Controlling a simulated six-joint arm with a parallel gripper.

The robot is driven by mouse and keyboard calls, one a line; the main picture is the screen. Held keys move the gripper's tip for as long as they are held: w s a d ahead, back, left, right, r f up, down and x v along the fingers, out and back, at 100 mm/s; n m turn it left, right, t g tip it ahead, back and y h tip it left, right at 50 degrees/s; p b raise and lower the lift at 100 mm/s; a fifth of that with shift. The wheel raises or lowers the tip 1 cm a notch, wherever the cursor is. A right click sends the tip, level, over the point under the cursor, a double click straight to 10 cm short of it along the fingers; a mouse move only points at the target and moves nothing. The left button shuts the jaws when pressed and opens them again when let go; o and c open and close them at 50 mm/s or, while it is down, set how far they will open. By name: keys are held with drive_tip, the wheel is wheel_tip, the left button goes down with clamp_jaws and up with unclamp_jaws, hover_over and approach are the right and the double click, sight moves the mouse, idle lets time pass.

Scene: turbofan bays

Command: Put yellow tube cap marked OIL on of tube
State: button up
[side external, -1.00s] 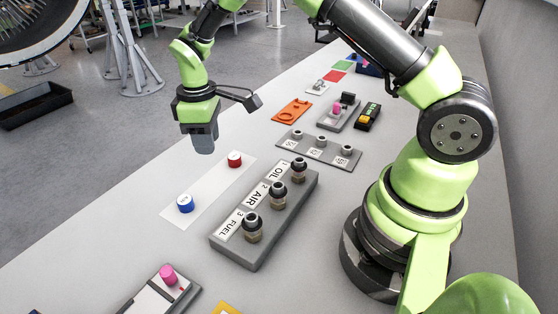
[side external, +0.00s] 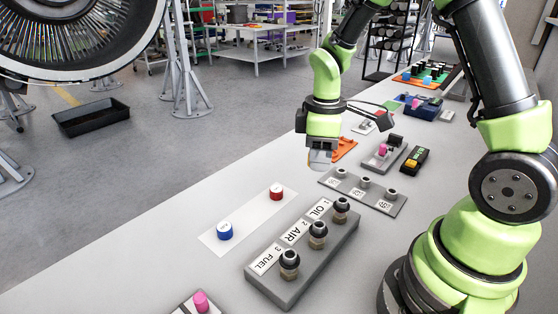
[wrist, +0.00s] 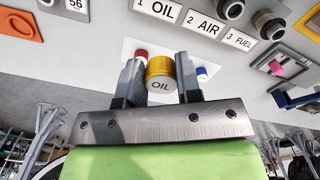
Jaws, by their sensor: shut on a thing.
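The yellow cap (wrist: 160,75) marked OIL is between the fingers of my gripper (wrist: 161,80) in the wrist view, and the gripper is shut on it. In the side view my gripper (side external: 320,158) hangs above the table, behind and left of the tube block. The cap is mostly hidden there. The grey tube block (side external: 277,286) carries three upright tubes labelled OIL, AIR and FUEL. The OIL tube (side external: 341,207) is at its far end, with an open dark-collared top. My gripper is apart from it.
A white mat (side external: 250,215) holds a red cap (side external: 276,192) and a blue cap (side external: 225,231). A grey plate (side external: 378,196) with several short fittings lies behind the tube block. An orange part (side external: 345,148) is behind my gripper.

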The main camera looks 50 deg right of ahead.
hover_over(346, 200)
drive_tip(key=shift+r, duration=0.45)
drive_tip(key=shift+f, duration=2.85)
drive_tip(key=shift+f, duration=1.25)
drive_tip(key=o, duration=1.4)
drive_tip(key=shift+r, duration=3.5)
